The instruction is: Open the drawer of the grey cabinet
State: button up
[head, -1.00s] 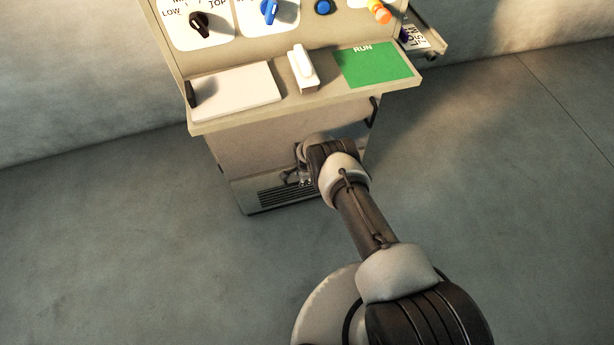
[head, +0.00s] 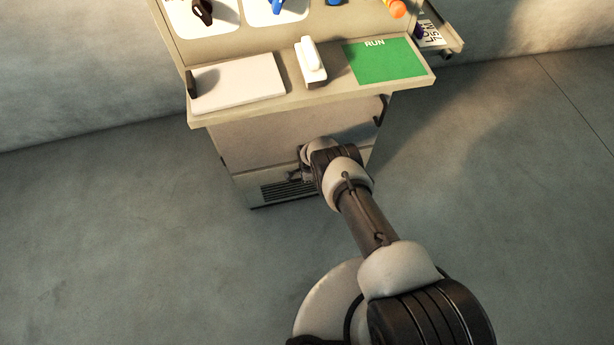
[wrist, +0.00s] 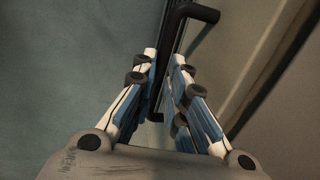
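The grey cabinet (head: 235,145) stands below a beige counter in the head view, with a vent grille (head: 287,189) low on its front. My gripper (head: 297,177) is low at its front, partly hidden by my wrist. In the wrist view, a dark bar handle (wrist: 186,20) with a bent end runs down between the two fingers. My gripper (wrist: 164,66) has its fingers drawn in close on both sides of this bar and looks shut on it. The contact faces are partly hidden. I see no clear drawer opening in the head view.
The counter (head: 330,98) overhangs the cabinet and carries a pale flat box (head: 238,78), a white block (head: 310,62) and a green RUN panel (head: 385,60). A small side shelf (head: 452,47) juts out at the right. The floor (head: 120,240) around the cabinet is clear.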

grip_shut()
dwell(0.3)
